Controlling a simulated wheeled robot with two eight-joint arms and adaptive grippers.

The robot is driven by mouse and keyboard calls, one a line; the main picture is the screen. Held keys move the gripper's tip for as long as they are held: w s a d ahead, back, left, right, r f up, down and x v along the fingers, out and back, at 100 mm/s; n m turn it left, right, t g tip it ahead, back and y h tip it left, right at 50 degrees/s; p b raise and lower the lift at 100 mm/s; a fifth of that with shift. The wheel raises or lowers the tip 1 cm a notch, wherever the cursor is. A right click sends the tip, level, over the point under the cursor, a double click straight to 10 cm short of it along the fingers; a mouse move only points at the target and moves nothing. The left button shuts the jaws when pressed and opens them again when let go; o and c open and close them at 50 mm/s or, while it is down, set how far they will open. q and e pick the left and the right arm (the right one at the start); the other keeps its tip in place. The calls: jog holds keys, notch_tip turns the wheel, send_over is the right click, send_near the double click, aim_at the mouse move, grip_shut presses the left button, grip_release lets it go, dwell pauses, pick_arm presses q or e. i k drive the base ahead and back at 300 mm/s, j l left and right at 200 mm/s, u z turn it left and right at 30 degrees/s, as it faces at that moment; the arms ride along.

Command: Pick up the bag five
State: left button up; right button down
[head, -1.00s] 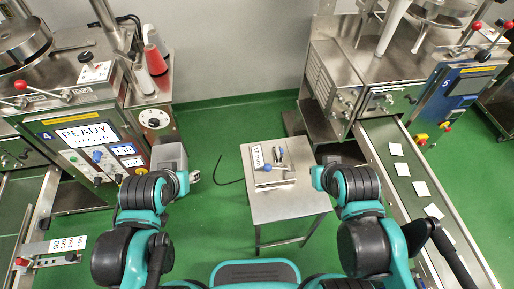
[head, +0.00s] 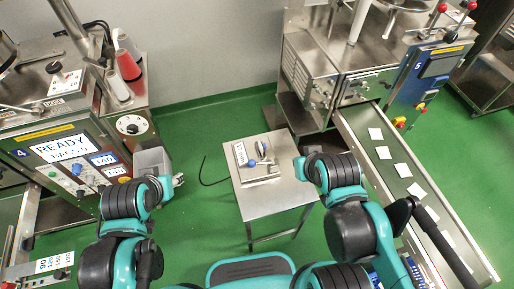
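Several flat white square teabags lie in a spaced line on the conveyor (head: 352,131) of the machine marked 5 (head: 423,85), at right in the head view. The far bag (head: 375,133) is close to the machine; a middle bag (head: 403,170) and a nearer bag (head: 431,212) follow toward me. I cannot tell which one is bag five. My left gripper (head: 178,180) is over the floor beside machine 4, away from the bags. My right gripper (head: 301,171) is by the small table's right edge, mostly hidden by its wrist, left of the conveyor and apart from the bags.
A small steel table (head: 270,201) stands in the middle, holding a metal device with a blue knob (head: 252,163). Machine 4 (head: 60,150), with a READY sign, is at left. A steel rack (head: 490,75) stands at far right. Green floor (head: 195,225) is open around the table.

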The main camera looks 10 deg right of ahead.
aim_at(259, 146)
jog(key=k+z, duration=0.25)
jog(key=z, duration=0.2)
jog(key=k+z, duration=0.2)
jog(key=z, duration=0.25)
